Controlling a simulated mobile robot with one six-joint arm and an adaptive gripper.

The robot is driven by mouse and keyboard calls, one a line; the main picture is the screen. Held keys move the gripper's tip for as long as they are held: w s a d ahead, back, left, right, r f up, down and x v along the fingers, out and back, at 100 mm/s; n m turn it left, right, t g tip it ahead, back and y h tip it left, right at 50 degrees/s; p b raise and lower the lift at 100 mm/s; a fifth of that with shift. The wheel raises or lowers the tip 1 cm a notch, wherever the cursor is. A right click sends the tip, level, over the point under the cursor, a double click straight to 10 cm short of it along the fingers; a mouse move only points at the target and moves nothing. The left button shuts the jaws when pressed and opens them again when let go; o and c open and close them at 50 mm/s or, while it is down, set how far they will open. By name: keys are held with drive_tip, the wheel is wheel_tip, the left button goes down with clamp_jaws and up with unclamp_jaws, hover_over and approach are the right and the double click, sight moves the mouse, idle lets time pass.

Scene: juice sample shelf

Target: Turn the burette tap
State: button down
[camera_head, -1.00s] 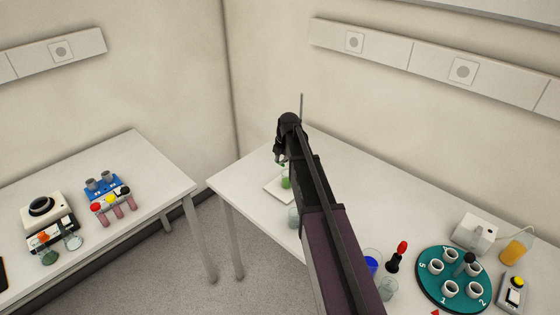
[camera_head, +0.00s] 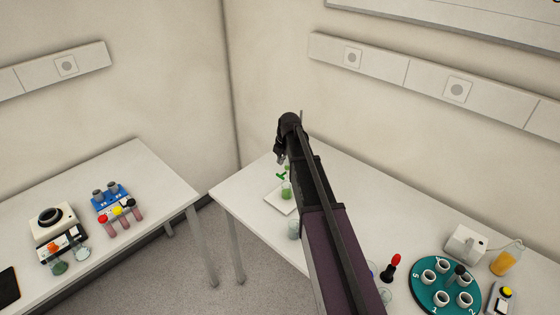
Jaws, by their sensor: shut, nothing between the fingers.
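The burette stand's white base plate (camera_head: 278,201) is on the right table, left of my arm. A flask with green liquid (camera_head: 286,191) stands on it. The small green burette tap (camera_head: 281,175) shows just above the flask. My gripper (camera_head: 280,160) is shut and empty, pointing down a little above the tap and apart from it in the picture. The depth between them is hard to tell. My arm hides most of the burette and its stand; only a thin rod tip (camera_head: 301,115) shows above it.
A clear beaker (camera_head: 293,228) stands close to my arm's left side. To the right are a red-topped dropper (camera_head: 391,267), a teal turntable with cups (camera_head: 421,291) and a flask of orange liquid (camera_head: 506,258). A gap separates the left table (camera_head: 150,190) from the right one.

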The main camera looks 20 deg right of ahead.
drive_tip(key=w+p+v, duration=0.1)
drive_tip(key=p+v, duration=0.5)
drive_tip(key=shift+a+r, duration=0.3)
drive_tip(key=shift+r, duration=0.2)
idle(0.5)
drive_tip(key=s+a+f+m+g+b, duration=0.1)
drive_tip(key=s+a+f+m+b, duration=0.2)
drive_tip(key=s+f+m+b, duration=0.6)
drive_tip(key=s+a+f+m+g+h+b, duration=0.1)
drive_tip(key=s+a+f+m+b, duration=0.3)
drive_tip(key=s+f+m+b, duration=0.5)
drive_tip(key=shift+s+f+m+b, duration=0.3)
drive_tip(key=shift+s+f+m, duration=0.4)
drive_tip(key=shift+s+m, duration=3.4)
drive_tip(key=shift+s+n, duration=0.9)
drive_tip(key=shift+n, duration=0.1)
